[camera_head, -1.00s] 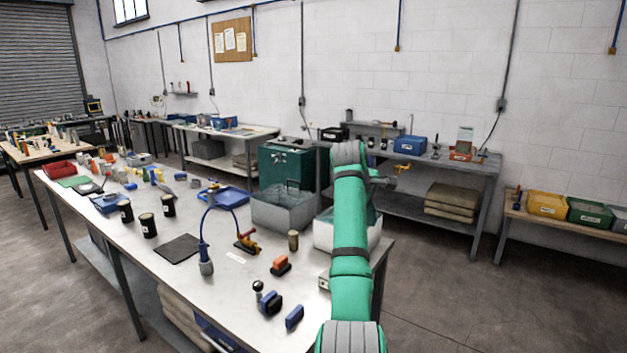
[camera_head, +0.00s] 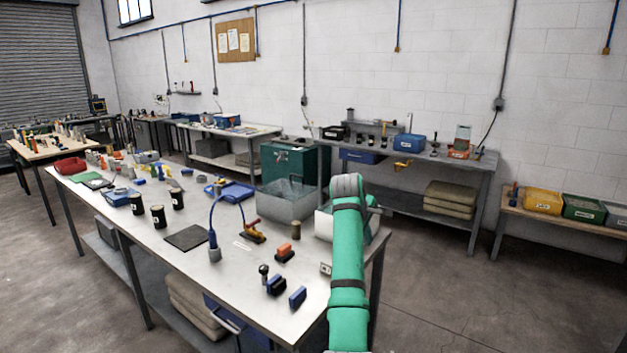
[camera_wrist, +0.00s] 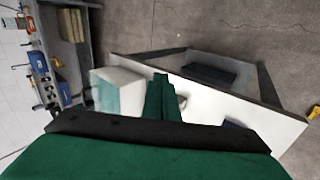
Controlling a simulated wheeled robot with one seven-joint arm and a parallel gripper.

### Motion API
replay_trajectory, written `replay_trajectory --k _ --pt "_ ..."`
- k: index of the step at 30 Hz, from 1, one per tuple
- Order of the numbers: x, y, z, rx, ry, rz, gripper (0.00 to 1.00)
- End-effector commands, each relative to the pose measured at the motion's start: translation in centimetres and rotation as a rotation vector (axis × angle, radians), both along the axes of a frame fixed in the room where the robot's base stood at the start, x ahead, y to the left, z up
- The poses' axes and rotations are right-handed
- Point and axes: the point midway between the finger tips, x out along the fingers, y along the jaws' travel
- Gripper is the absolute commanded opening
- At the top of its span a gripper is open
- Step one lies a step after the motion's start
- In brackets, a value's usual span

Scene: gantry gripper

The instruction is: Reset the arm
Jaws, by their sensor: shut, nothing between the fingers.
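My green arm (camera_head: 348,260) reaches up over the right end of the long worktable (camera_head: 205,265) in the head view. My gripper is hidden behind the arm there. In the wrist view my gripper (camera_wrist: 161,80) shows as dark green fingers, closed together with nothing held. The fingers point over the white tabletop, beside a whitish translucent bin (camera_wrist: 120,92). I cannot tell how high above the table they are.
A grey open bin (camera_head: 287,205), blue tray (camera_head: 232,191), blue curved-neck lamp-like item (camera_head: 213,240) and several small tools stand on the table left of my arm. A back bench (camera_head: 470,190) stands behind. The floor (camera_head: 460,300) to the right is clear.

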Motion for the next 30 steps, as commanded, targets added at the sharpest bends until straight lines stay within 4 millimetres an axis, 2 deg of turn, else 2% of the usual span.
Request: replay_trajectory --k 1,5,10,14,18,23,30 --pt "0.0 0.2 -1.5 0.005 -0.005 -0.001 0.00" --pt "0.2 0.7 -5.1 0.020 -0.031 -0.005 0.00" --pt "0.0 2.5 -12.2 0.052 -0.083 -0.008 0.00" --pt "-1.0 3.7 -17.9 0.086 -0.130 -0.018 0.00" --pt "-2.8 4.7 -23.6 0.125 -0.180 -0.032 0.00" --pt "-5.6 6.1 -29.6 0.172 -0.236 -0.049 0.00" --pt "-11.2 8.2 -37.2 0.253 -0.319 -0.076 0.00"
